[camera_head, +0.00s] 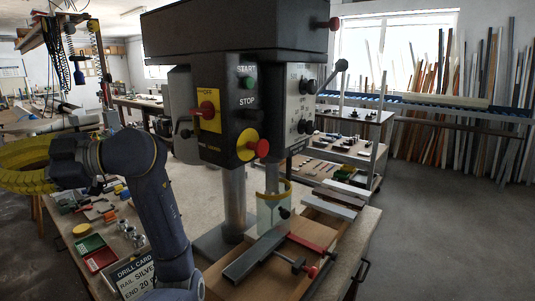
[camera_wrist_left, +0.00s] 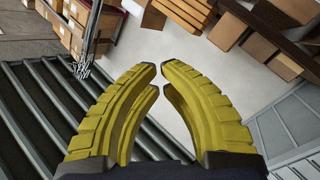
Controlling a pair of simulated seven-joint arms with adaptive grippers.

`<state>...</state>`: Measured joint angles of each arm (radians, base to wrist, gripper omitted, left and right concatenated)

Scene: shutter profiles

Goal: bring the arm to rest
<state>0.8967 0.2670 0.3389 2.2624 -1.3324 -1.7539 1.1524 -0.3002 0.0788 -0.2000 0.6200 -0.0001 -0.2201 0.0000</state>
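My left arm rises from the bottom of the head view, bends at its elbow and reaches toward the left edge. My left gripper (camera_head: 10,165) has yellow fingers and lies at that edge, partly cut off, away from the drill press. In the left wrist view its two curved fingers (camera_wrist_left: 159,68) lean in toward each other, with their tips almost meeting at a very narrow gap. Nothing is held between them. My right gripper is in neither view.
Left are a green bin (camera_head: 90,243), a red bin (camera_head: 100,260) and a drill card sign (camera_head: 137,281). Open floor (camera_head: 440,230) lies right.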

